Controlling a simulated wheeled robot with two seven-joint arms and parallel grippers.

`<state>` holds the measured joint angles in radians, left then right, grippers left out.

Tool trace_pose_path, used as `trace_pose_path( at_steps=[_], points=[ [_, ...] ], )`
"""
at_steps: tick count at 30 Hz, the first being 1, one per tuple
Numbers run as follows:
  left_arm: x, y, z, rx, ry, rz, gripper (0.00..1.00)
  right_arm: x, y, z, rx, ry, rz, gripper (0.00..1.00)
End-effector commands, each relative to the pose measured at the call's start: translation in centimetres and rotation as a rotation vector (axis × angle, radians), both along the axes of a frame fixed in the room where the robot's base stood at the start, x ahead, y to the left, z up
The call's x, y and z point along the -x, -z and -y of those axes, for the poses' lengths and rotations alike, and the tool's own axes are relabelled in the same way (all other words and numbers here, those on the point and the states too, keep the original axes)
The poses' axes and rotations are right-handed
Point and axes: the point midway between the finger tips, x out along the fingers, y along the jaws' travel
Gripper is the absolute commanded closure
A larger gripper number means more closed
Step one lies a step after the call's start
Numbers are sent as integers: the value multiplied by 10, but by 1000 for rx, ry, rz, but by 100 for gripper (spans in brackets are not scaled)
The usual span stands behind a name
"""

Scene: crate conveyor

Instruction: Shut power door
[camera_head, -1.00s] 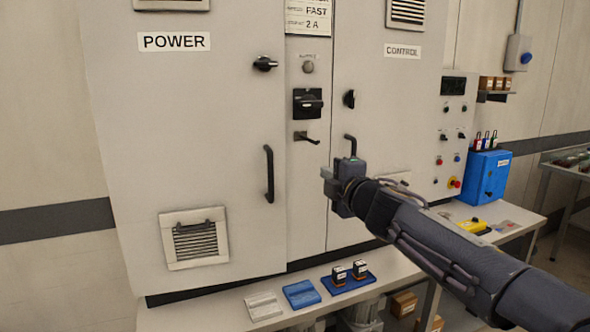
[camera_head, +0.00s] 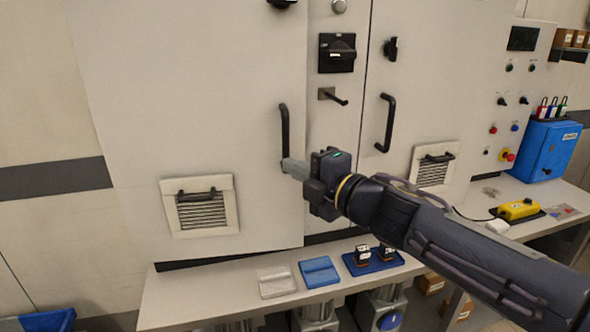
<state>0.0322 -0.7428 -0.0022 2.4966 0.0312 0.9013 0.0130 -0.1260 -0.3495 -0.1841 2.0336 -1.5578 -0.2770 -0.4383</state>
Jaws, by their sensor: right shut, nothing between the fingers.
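The power door (camera_head: 200,100) is the large pale grey left panel of the cabinet, with a vented plate (camera_head: 199,206) low on it. It looks flush or nearly flush with the cabinet front; a small gap I cannot judge. Its black bar handle (camera_head: 284,132) stands upright near its right edge. My right gripper (camera_head: 292,168) is shut and empty, its fingertips at the lower end of this handle, pointing left. I cannot tell whether they touch the handle or door. My left gripper is out of view.
The control door handle (camera_head: 387,123), a black switch (camera_head: 337,53) and a peg (camera_head: 333,96) stick out from the cabinet. A shelf (camera_head: 200,297) below holds a blue block (camera_head: 319,271) and a blue tray (camera_head: 372,261). A blue box (camera_head: 550,148) stands at right.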

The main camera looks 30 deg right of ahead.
Motion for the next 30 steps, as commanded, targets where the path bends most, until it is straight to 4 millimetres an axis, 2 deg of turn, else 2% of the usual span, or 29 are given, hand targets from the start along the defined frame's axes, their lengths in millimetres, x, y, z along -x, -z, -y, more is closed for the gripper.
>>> trace_pose_path(
  at_steps=[1,9,23,30],
  points=[
    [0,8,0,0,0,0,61,-10,5,-4,1,-2,-2,100],
    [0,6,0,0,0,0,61,-37,0,17,0,2,-1,100],
    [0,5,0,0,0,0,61,-43,0,20,0,1,-1,100],
    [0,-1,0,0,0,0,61,-77,-1,39,0,3,-3,100]
  ],
)
